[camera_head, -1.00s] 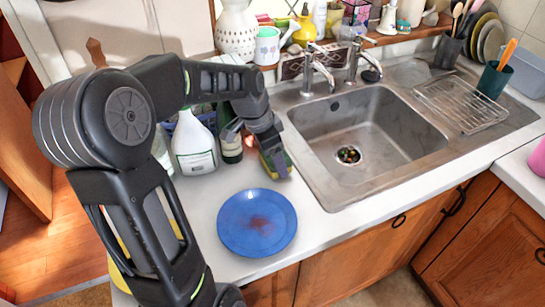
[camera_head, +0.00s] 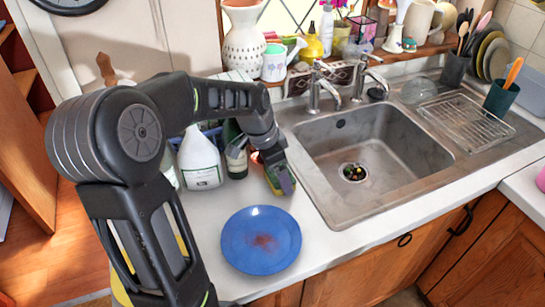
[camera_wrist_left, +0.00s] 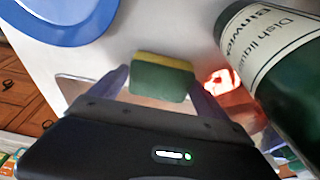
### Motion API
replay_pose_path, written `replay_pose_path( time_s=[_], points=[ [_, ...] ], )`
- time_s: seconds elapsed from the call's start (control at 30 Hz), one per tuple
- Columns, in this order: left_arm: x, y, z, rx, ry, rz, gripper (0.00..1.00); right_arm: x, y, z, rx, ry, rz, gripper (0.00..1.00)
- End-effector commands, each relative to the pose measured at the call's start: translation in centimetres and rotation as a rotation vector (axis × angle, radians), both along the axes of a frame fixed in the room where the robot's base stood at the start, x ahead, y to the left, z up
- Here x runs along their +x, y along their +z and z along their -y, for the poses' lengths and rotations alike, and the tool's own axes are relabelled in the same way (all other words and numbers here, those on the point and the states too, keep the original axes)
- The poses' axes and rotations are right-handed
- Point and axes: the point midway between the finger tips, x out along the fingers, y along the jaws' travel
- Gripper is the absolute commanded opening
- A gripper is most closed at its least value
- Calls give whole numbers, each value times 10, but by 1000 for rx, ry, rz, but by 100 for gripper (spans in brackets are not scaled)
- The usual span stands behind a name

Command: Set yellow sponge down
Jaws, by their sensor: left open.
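The yellow sponge (camera_wrist_left: 162,78) with a green side is between the fingers of my left gripper (camera_wrist_left: 160,85) in the left wrist view. The jaws are open, with the fingers on either side of the sponge. In the head view the sponge (camera_head: 284,186) is at the counter between the blue plate and the sink, partly hidden by my left gripper (camera_head: 275,172). I cannot tell how firmly it rests on the counter. My right gripper is not in view.
A blue plate (camera_head: 261,240) with a brown stain lies in front on the white counter (camera_head: 325,236). A white bottle (camera_head: 199,160) and a green dish liquid bottle (camera_wrist_left: 280,60) stand beside the gripper. The steel sink (camera_head: 410,150) is to the right.

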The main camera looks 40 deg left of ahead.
Motion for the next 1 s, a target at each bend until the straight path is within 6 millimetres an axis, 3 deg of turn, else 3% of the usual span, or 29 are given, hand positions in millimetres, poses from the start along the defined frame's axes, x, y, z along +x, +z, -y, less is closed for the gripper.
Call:
replay_pose_path(
  time_s=[0.6,1.0],
  points=[
    [-25,104,-14,2,0,5,87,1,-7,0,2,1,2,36],
    [-28,113,-15,0,0,1,87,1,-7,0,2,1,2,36]
  ],
)
